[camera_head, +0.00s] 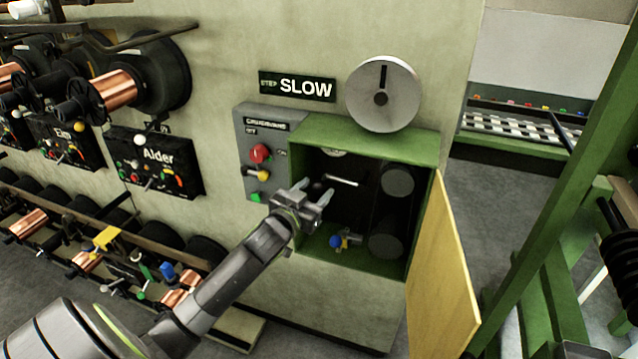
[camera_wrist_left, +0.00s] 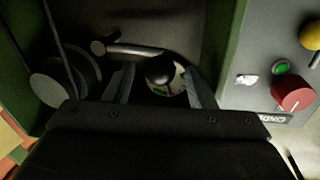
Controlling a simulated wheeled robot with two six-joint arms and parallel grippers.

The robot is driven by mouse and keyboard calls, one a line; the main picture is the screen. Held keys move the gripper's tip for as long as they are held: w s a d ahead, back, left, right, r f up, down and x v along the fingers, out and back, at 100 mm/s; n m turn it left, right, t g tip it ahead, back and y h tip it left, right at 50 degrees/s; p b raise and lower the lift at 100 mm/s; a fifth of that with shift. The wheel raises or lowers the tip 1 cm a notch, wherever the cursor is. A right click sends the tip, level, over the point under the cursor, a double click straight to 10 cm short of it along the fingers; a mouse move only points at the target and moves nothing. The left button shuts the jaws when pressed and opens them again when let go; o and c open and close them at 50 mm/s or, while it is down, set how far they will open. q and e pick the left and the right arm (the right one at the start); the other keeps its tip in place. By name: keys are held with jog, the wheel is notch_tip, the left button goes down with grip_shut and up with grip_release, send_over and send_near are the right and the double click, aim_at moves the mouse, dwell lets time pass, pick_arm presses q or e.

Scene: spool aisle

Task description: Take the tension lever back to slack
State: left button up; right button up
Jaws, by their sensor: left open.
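The open green cabinet (camera_head: 420,148) holds a pale dial (camera_head: 335,152) at its top, partly hidden by the frame. The wrist view shows this dial (camera_wrist_left: 181,84) with green and red marks, and a black ball knob (camera_wrist_left: 159,69) in front of it. The knob seems to be the tension lever's; its shaft is not clear. A bright metal rod (camera_head: 341,181) sits close by; it also shows in the wrist view (camera_wrist_left: 135,49). My left gripper (camera_head: 314,191) is open at the cabinet's mouth. In the wrist view its fingers (camera_wrist_left: 160,76) appear either side of the knob, with no contact visible.
Dark rollers (camera_head: 398,181) and a blue knob (camera_head: 335,241) are inside the cabinet. Its yellow door (camera_head: 440,275) hangs open to the right. A control box (camera_head: 258,128) with a red button (camera_head: 260,153) adjoins the left side. The Alder panel (camera_head: 158,160) is further left.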

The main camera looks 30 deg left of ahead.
pick_arm(q)
jog(key=shift+w+a, duration=0.1)
jog(key=shift+w, duration=1.15)
grip_shut()
